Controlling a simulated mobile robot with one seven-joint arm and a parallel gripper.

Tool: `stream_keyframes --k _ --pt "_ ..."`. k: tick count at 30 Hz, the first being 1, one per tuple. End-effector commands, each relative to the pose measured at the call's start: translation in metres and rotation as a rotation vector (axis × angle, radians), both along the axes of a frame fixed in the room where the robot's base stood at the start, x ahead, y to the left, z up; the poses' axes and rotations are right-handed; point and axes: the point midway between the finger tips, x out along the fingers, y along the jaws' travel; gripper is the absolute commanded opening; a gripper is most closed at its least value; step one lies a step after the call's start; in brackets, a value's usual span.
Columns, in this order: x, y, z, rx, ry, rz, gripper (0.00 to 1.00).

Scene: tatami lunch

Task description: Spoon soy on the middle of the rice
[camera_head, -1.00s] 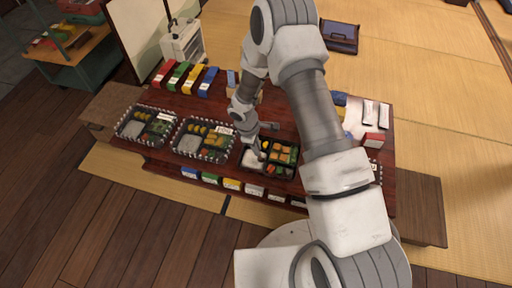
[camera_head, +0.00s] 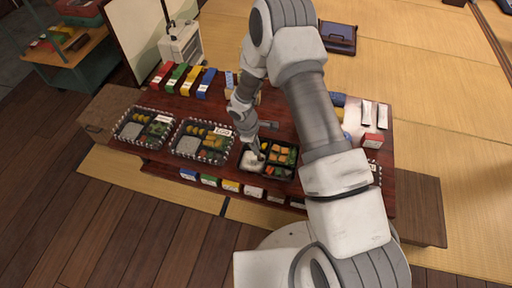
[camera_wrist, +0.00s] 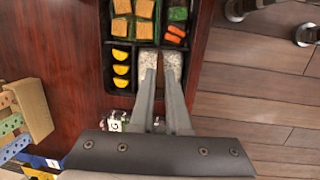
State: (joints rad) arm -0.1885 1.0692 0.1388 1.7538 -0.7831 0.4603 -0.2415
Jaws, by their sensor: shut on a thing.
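The open black lunch box (camera_head: 268,173) stands at the front middle of the low table, and its inner dividers also show in the wrist view (camera_wrist: 106,50). The white speckled rice (camera_head: 251,161) fills its front left compartment and shows on both sides of the fingers in the wrist view (camera_wrist: 195,83). My gripper (camera_head: 258,151) points down over the rice compartment. In the wrist view my gripper (camera_wrist: 160,58) has its fingers close together, with a narrow brownish strip between them. The held spoon cannot be made out clearly. I see no clear soy on the rice.
Yellow slices (camera_wrist: 121,70), orange-brown squares (camera_wrist: 144,9) and carrot sticks (camera_wrist: 174,35) fill the box's other compartments. Two packed boxes (camera_head: 176,144) (camera_head: 118,127) stand to the left. Coloured cartons (camera_head: 178,77) line the back; small packs (camera_head: 231,186) line the front.

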Motion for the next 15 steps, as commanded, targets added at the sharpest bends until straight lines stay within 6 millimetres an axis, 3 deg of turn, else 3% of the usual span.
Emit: stream_keyframes --k 15 --pt "0.006 0.017 -0.002 0.002 -0.001 0.001 0.00"
